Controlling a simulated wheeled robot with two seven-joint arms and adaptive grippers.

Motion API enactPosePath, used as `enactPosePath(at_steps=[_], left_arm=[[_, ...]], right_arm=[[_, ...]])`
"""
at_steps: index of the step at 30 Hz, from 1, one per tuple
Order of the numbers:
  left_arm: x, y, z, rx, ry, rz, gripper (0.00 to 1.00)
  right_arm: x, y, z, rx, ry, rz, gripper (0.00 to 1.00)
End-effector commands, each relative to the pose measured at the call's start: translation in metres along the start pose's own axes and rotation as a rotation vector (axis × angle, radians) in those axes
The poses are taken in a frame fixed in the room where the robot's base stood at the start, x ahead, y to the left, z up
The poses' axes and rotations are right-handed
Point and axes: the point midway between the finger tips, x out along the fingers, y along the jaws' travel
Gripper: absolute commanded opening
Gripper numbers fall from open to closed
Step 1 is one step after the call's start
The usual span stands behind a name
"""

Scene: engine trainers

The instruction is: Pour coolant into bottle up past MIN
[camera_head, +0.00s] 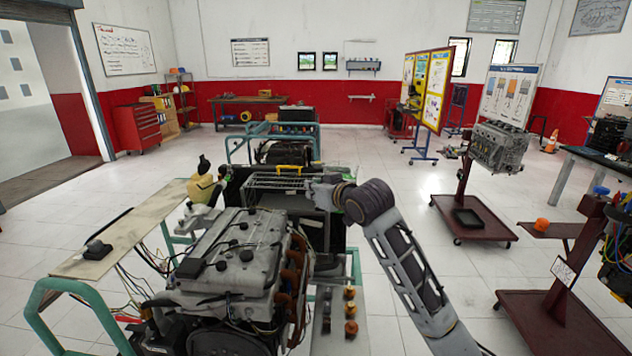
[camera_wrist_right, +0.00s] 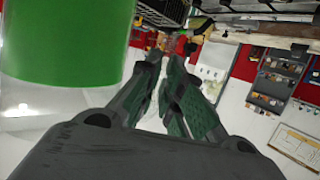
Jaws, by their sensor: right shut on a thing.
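My right gripper (camera_head: 326,190) is at the end of the grey arm, just beyond the right rear of the near engine (camera_head: 235,255); its fingers are too small to make out there. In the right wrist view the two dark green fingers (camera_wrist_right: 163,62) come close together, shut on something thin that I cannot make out. A container with bright green coolant (camera_wrist_right: 62,42) and a pale clear part stands large beside them, at the upper left. A yellowish bottle (camera_head: 199,189) with a dark top stands behind the near engine's left side. No MIN mark can be read. My left gripper is not seen.
A wooden board (camera_head: 130,235) on a green frame (camera_head: 48,300) lies left of the engine, with loose wires between. A second engine stand (camera_head: 287,150) is close behind. An engine on a red stand (camera_head: 497,150) is at the right. White floor (camera_head: 420,200) is free between them.

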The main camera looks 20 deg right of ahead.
Motion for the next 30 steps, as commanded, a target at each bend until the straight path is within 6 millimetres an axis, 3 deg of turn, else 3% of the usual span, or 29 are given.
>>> enactPosePath(at_steps=[30], left_arm=[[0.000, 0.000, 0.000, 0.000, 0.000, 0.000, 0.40]], right_arm=[[-0.012, -0.019, 0.095, 0.024, 0.001, 0.071, 0.00]])
